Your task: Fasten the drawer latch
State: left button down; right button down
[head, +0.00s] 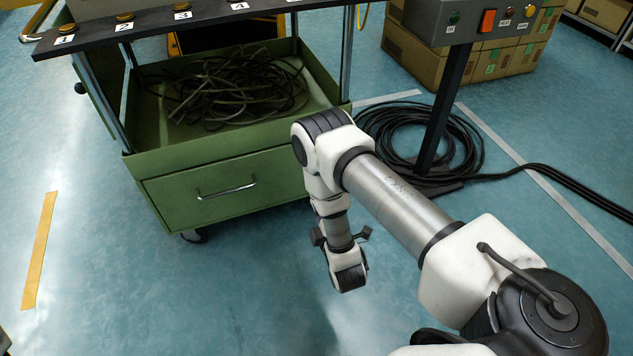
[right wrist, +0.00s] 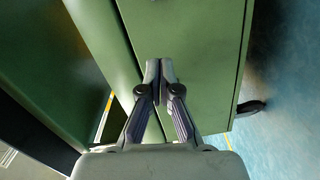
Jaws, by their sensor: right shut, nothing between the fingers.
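The green cart drawer (head: 215,202) has a silver bar handle (head: 226,190) and looks closed in the head view. I cannot make out a latch in either view. My right arm reaches in from the right and bends down in front of the cart's right side. In the right wrist view my right gripper (right wrist: 160,70) is shut and empty. Its fingertips are in front of green metal panels (right wrist: 190,45), near a vertical edge between them. I cannot tell whether they touch. In the head view its fingers are hidden. My left gripper is out of view.
The cart's open tray (head: 155,150) holds tangled black cables (head: 240,85). A dark numbered shelf (head: 150,25) is above it. A control box (head: 485,20) on a post stands at right, beside coiled black cable (head: 380,125). The floor in front is clear. A caster (right wrist: 250,107) shows at right.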

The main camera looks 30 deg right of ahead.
jog(key=w+d+f+b, duration=0.1)
jog(key=w+d+b, duration=0.5)
jog(key=w, duration=0.3)
jog(key=shift+w+d+b, duration=0.25)
jog(key=shift+d+b, duration=0.1)
jog(key=shift+b, duration=0.15)
jog(key=shift+f, duration=0.1)
jog(key=d+p, duration=0.1)
jog(key=d, duration=0.1)
jog(key=s+d+p, duration=0.1)
jog(key=d, duration=0.1)
